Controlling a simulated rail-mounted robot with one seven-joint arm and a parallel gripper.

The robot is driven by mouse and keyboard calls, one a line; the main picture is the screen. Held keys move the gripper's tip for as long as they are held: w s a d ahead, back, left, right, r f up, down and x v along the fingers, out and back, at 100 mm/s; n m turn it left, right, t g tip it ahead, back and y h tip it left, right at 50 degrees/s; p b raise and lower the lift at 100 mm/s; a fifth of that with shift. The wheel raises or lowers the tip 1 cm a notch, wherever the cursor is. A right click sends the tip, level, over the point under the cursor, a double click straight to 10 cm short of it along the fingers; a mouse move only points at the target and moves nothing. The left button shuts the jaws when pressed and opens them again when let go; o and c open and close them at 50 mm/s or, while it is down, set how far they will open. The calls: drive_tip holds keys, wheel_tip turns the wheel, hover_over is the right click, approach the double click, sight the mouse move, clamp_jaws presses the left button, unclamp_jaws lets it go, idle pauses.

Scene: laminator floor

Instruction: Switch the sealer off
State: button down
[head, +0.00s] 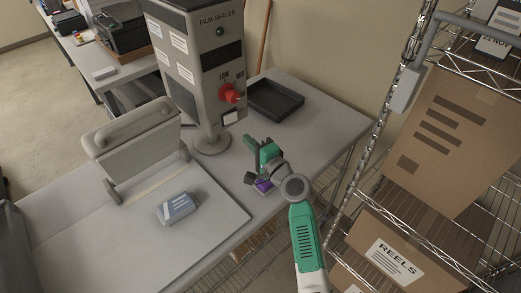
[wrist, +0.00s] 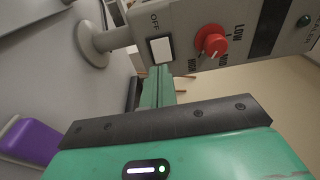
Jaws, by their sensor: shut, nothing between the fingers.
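The film sealer (head: 190,70) is a tall grey box on a round-footed post on the table. Its front has a green lamp (head: 220,31), a dark window, a red knob (head: 231,93) and a white rocker switch (head: 231,117) below the knob. In the wrist view the panel lies on its side, with the white switch (wrist: 160,49) beside the word OFF and the red knob (wrist: 211,42) to its right. My gripper (head: 254,148) is shut and empty, in front of and below the switch. Its green fingers (wrist: 158,82) point toward the panel, apparently short of the switch.
A black tray (head: 274,99) lies behind the sealer to the right. A purple object (head: 263,186) is by my gripper. A hinged grey press (head: 135,145) and a blue-grey pack (head: 176,208) are at left. A wire rack with boxes (head: 455,110) stands close on the right.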

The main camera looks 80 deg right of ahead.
drive_tip(key=v, duration=0.5)
drive_tip(key=shift+d, duration=0.1)
idle(0.4)
drive_tip(key=w+a+r+n+t+y+p, duration=0.25)
drive_tip(key=w+a+r+n, duration=0.55)
drive_tip(key=w+a+r, duration=0.45)
drive_tip(key=w+a+r+n+t+y+p, duration=0.1)
drive_tip(key=w+a+r+n+t+y, duration=0.3)
drive_tip(key=w+a+r+n, duration=0.55)
drive_tip(key=a+r+n+t+y+p, duration=0.25)
drive_tip(key=a+r+n+y, duration=0.2)
drive_tip(key=a+r, duration=1.55)
drive_tip(key=s+a+r+n+t+y, duration=0.1)
drive_tip(key=s+a+r+n, duration=0.1)
drive_tip(key=a, duration=0.4)
drive_tip(key=s+a+r+n+t+y, duration=0.1)
drive_tip(key=s+a+r+n+t, duration=0.1)
drive_tip(key=a+r, duration=0.4)
drive_tip(key=shift+s+a+n+p, duration=0.3)
drive_tip(key=shift+s+a+n, duration=0.25)
drive_tip(key=shift+s, duration=0.55)
